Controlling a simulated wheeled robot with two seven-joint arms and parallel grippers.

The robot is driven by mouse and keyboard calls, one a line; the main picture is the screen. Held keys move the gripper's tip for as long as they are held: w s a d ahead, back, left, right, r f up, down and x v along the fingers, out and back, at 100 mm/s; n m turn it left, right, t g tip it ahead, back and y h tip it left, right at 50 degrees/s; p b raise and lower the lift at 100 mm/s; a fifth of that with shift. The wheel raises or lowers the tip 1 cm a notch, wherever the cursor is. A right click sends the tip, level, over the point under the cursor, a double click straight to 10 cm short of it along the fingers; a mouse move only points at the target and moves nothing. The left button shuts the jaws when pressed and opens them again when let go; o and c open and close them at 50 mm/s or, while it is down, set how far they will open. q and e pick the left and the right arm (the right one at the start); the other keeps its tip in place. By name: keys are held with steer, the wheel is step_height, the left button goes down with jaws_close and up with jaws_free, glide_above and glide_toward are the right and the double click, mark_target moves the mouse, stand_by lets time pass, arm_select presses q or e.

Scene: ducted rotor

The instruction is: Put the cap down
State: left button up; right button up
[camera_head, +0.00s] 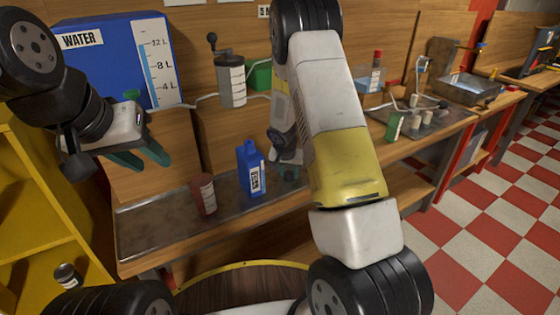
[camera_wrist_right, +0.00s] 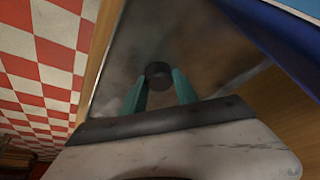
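The cap (camera_wrist_right: 159,75) is a small dark round piece between the teal fingertips of my right gripper (camera_wrist_right: 160,82) in the right wrist view. The fingers appear to touch it on both sides, with the grey metal tray surface beyond. In the head view my right gripper (camera_head: 289,170) is low over the tray, just right of the blue bottle (camera_head: 251,171), and partly hidden by my right arm. My left gripper (camera_head: 140,158) is open and empty, raised at the left in front of the water tank.
The metal tray (camera_head: 150,228) lies along the workbench. A dark red cup (camera_head: 203,194) stands on it left of the bottle. The blue water tank (camera_head: 112,55), a grinder (camera_head: 231,80) and a green box (camera_head: 259,75) are behind. The tray's left part is clear.

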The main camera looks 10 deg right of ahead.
steer(key=o, duration=0.4)
steer(key=shift+c, duration=0.2)
steer(key=s+r+n+y, duration=0.1)
steer(key=s+r, duration=0.4)
steer(key=r, duration=0.4)
steer(key=s+a+r, duration=0.1)
steer(key=s+r, duration=0.5)
steer(key=r, duration=0.3)
steer(key=s+r+n+y, duration=0.1)
steer(key=s+r, duration=0.4)
steer(key=r, duration=0.3)
steer(key=s+a+r+n+t+y, duration=0.1)
steer(key=s+r, duration=0.2)
steer(key=s, duration=0.5)
steer(key=s+a+r+n+t+y, duration=0.1)
steer(key=s+r, duration=0.3)
steer(key=s, duration=0.5)
steer(key=shift+a+n, duration=0.65)
steer(key=shift+n, duration=0.15)
steer(key=shift+r, duration=0.1)
